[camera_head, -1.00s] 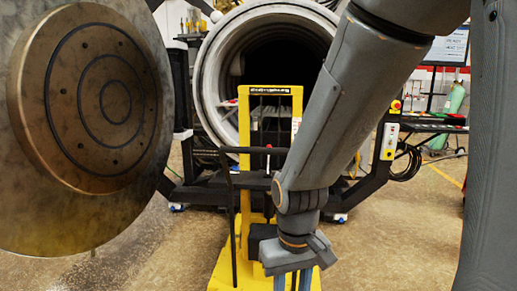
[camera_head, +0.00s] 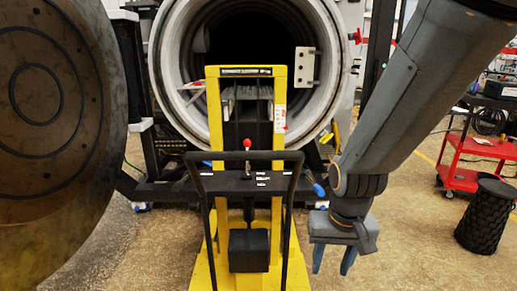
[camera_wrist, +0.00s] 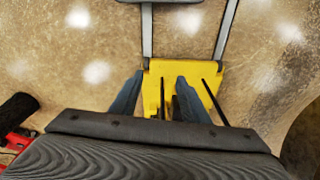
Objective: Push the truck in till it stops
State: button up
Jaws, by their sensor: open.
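The yellow truck (camera_head: 212,140) stands upright in front of the round furnace opening (camera_head: 180,90) in the head view. Its black push handle (camera_head: 296,178) faces me, with a red-knobbed lever (camera_head: 247,144) behind the bar. In the wrist view the truck's yellow base (camera_wrist: 152,85) lies below, beyond my fingers. My gripper (camera_head: 333,262) is open and empty, pointing down to the right of the truck and apart from the handle. It also shows in the wrist view (camera_wrist: 152,98). The truck's far end is hidden by its mast.
The large round furnace door (camera_head: 50,120) hangs open at the left. A red cart (camera_head: 462,178) and a black ribbed bin (camera_head: 485,218) stand at the right. A dark frame (camera_head: 165,190) crosses below the opening.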

jog(key=w+a+r+m+t+p, duration=0.2)
jog(key=w+a+m+t+p, duration=0.1)
jog(key=w, duration=0.4)
jog(key=m+t+y+p, duration=0.6)
jog(key=m+t+p, duration=0.2)
jog(key=m+t, duration=0.2)
send_near(246, 157)
jog(key=x, duration=0.4)
jog(key=shift+w, duration=0.1)
jog(key=p+x, duration=0.2)
jog(key=x, duration=0.5)
jog(key=shift+w+p, duration=0.25)
jog(key=shift+p, duration=0.1)
jog(key=shift+c, duration=0.3)
grip_shut()
